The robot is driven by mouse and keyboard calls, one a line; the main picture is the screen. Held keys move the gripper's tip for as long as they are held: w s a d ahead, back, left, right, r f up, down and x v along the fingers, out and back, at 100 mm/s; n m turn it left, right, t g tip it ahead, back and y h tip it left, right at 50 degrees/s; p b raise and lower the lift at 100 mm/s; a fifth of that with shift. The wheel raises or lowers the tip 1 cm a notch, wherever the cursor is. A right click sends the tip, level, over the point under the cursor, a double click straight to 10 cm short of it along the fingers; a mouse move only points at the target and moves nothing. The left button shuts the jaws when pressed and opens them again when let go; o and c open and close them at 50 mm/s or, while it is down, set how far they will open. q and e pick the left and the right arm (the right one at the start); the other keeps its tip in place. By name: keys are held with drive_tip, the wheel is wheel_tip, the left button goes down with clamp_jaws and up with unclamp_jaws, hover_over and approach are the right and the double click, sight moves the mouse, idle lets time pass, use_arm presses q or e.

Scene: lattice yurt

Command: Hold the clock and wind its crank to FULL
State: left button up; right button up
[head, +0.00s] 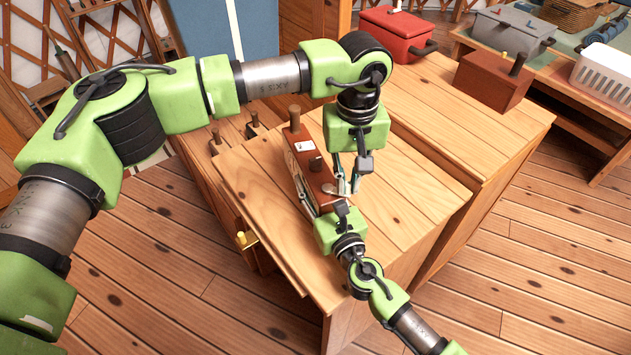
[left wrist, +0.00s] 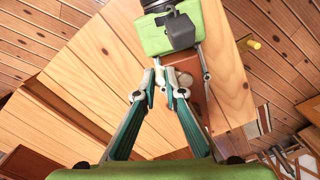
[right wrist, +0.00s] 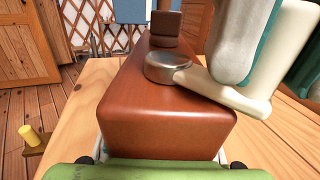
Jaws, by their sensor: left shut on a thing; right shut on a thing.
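The clock (head: 309,165) is a long reddish-brown block on the wooden table, with a pale face on its left side and a brown post at its far end. It fills the middle of the right wrist view (right wrist: 165,115). My right gripper (head: 318,205) is shut on its near end; its fingers are mostly hidden in the right wrist view. The crank (right wrist: 168,66) has a round metal hub on the clock's top. My left gripper (head: 347,184) points down beside it, shut on the crank's handle, which the fingers hide. The left fingers (left wrist: 164,90) also show in the left wrist view.
The tabletop (head: 400,190) is clear right of the clock. A brown box with a post (head: 490,82) and a red case (head: 395,35) stand farther back. A grey case (head: 510,35) and a white basket (head: 605,75) are on the side table. A yellow knob (head: 242,239) sticks out at left.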

drive_tip(key=shift+s+a+f, duration=0.1)
drive_tip(key=shift+f, duration=0.05)
use_arm(q)
drive_tip(key=shift+w+d, duration=0.15)
drive_tip(key=shift+w, duration=0.5)
drive_tip(key=shift+w, duration=0.6)
drive_tip(key=shift+w+a, duration=0.2)
drive_tip(key=shift+w, duration=0.15)
drive_tip(key=o, duration=1.3)
drive_tip(key=shift+r, duration=0.1)
